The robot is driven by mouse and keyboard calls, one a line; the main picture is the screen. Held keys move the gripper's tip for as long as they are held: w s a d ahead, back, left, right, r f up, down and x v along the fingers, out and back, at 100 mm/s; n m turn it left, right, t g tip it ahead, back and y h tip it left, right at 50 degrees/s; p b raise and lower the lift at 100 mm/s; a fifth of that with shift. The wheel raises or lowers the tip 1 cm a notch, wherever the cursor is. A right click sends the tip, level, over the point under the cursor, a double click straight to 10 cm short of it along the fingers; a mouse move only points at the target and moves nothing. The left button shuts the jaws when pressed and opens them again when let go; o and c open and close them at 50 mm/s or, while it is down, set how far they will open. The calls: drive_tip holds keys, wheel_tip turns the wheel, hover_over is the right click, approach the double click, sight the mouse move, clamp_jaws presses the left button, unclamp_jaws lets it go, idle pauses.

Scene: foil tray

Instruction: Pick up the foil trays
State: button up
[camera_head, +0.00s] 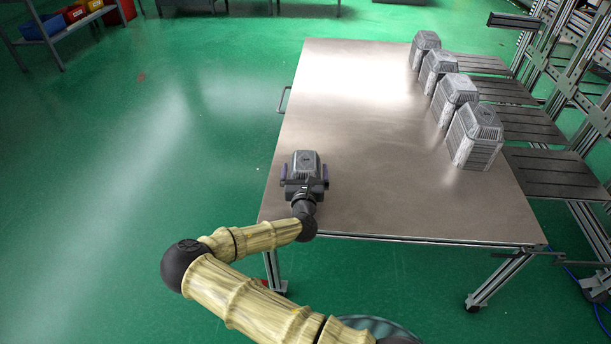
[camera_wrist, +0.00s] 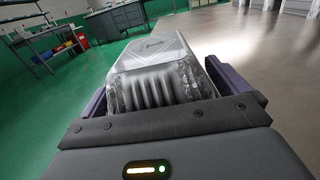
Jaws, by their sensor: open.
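A grey foil tray stack (camera_head: 306,162) stands at the near left corner of the metal table, narrowing towards its top. My gripper (camera_head: 304,178) is open around it, with one purple finger on each side. In the wrist view the stack (camera_wrist: 155,52) lies between the fingers, its ribbed near face towards the palm. I cannot tell whether the fingers touch it. Several more foil tray stacks stand in a row along the table's right side; the nearest (camera_head: 474,138) is closest to the front edge. The lower part of the held-around stack is hidden by my gripper.
The table top (camera_head: 350,110) is clear between my gripper and the right-hand row. Dark shelf plates (camera_head: 553,172) on a metal frame adjoin the right edge. A side handle (camera_head: 283,99) sticks out left. A shelf with coloured bins (camera_head: 75,15) stands far off.

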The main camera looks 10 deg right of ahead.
drive_tip(key=c, duration=0.9)
drive_tip(key=shift+c, duration=0.2)
drive_tip(key=shift+r, duration=0.15)
wheel_tip(320, 180, up, 10)
drive_tip(key=p, duration=0.2)
drive_tip(key=shift+p, duration=0.4)
